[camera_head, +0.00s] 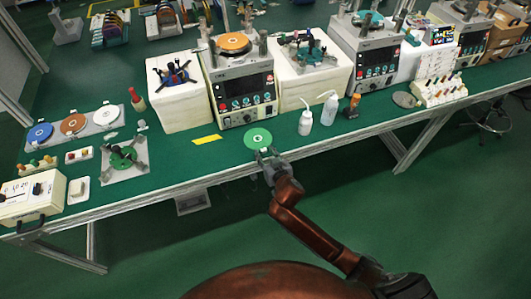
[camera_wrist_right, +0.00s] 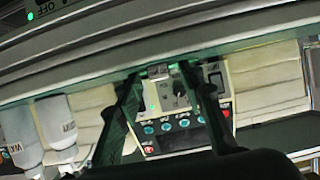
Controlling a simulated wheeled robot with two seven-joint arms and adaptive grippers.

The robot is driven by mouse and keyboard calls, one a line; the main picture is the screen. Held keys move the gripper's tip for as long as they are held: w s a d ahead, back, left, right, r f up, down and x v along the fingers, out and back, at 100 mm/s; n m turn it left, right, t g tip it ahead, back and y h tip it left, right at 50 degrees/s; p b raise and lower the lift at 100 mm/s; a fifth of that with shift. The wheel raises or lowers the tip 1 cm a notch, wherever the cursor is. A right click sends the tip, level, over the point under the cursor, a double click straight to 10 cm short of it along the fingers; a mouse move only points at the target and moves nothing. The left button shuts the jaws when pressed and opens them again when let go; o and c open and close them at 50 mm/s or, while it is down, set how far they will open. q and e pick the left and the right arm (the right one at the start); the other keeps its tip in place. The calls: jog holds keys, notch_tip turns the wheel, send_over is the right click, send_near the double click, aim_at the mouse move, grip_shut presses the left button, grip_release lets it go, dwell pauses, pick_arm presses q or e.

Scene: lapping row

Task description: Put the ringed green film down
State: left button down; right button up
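The ringed green film (camera_head: 258,138) is a flat green disc with a pale ring at its centre. In the head view it shows at the front edge of the green bench top. My right gripper (camera_head: 266,154) is at the film's near edge. In the right wrist view its two dark fingers (camera_wrist_right: 158,75) close in on a small grey piece at their tips, and the disc itself is not clear there. It appears held; whether it touches the bench cannot be told. My left gripper is not in view.
A yellow strip (camera_head: 207,139) lies on the bench left of the film. Behind stands a lapping machine (camera_head: 240,92) between pale blocks. White bottles (camera_head: 305,122) stand to the right. At left are a tray (camera_head: 88,134) of coloured discs and a plate with a green fixture (camera_head: 124,157).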

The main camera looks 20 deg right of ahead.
jog(key=p+v, duration=0.3)
jog(key=v, duration=0.9)
jog(key=s+d+f+n+g, duration=0.1)
jog(key=d+f+g, duration=0.1)
jog(key=f, duration=0.8)
jog(key=s+d+f+g, duration=0.1)
jog(key=s+d+f, duration=0.1)
jog(key=f, duration=0.8)
jog(key=s+d+f+g, duration=0.25)
jog(key=s+f, duration=0.35)
jog(key=f, duration=0.4)
jog(key=s+d+f+g, duration=0.1)
jog(key=s+d+f, duration=0.2)
jog(key=s+f, duration=0.55)
jog(key=s+d+f+g, duration=0.3)
jog(key=s+f+g, duration=0.1)
jog(key=s+f, duration=1.25)
jog(key=s+f+g, duration=0.1)
jog(key=s+f, duration=0.1)
jog(key=s, duration=0.9)
jog(key=s+d+f+g, duration=0.1)
jog(key=s+f, duration=0.2)
jog(key=s, duration=0.9)
jog(key=shift+s+f+h, duration=0.2)
jog(key=shift+f+h, duration=0.05)
jog(key=shift+h, duration=0.05)
